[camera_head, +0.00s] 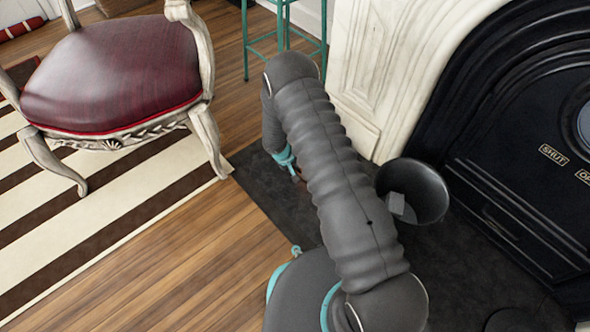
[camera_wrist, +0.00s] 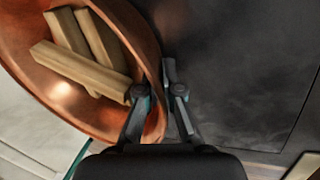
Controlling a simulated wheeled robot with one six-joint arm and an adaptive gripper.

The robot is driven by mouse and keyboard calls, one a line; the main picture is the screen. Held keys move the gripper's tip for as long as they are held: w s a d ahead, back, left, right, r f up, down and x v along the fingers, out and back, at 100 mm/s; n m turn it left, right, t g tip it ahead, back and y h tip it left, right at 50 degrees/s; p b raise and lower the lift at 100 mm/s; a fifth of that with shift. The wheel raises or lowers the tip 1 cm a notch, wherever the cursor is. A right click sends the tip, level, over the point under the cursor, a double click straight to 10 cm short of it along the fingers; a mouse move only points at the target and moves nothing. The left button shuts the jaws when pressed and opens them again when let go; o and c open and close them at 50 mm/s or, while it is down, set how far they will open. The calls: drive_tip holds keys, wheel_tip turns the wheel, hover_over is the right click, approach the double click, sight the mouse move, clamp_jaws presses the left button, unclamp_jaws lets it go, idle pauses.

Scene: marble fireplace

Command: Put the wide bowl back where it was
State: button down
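The wide copper bowl (camera_wrist: 75,98) fills the upper left of the wrist view. Several light wood sticks (camera_wrist: 82,72) lie inside it. My gripper (camera_wrist: 158,85) is at the bowl's right rim, with one finger inside the bowl and the other outside. The fingers are close together with the bowl wall between them, so it looks shut on the rim. In the head view my arm hides most of the gripper and nearly all of the bowl; only a small teal part of the gripper (camera_head: 285,157) shows left of the arm.
A dark bucket (camera_head: 428,178) with a grey block inside stands right of my arm, by the black fireplace front (camera_head: 520,165). A dark hearth slab (camera_head: 262,188) lies under the arm. A red-seated chair (camera_head: 115,75) and teal stool (camera_head: 262,40) stand beyond.

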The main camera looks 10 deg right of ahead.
drive_tip(key=shift+f, duration=0.15)
drive_tip(key=c, duration=1.3)
unclamp_jaws()
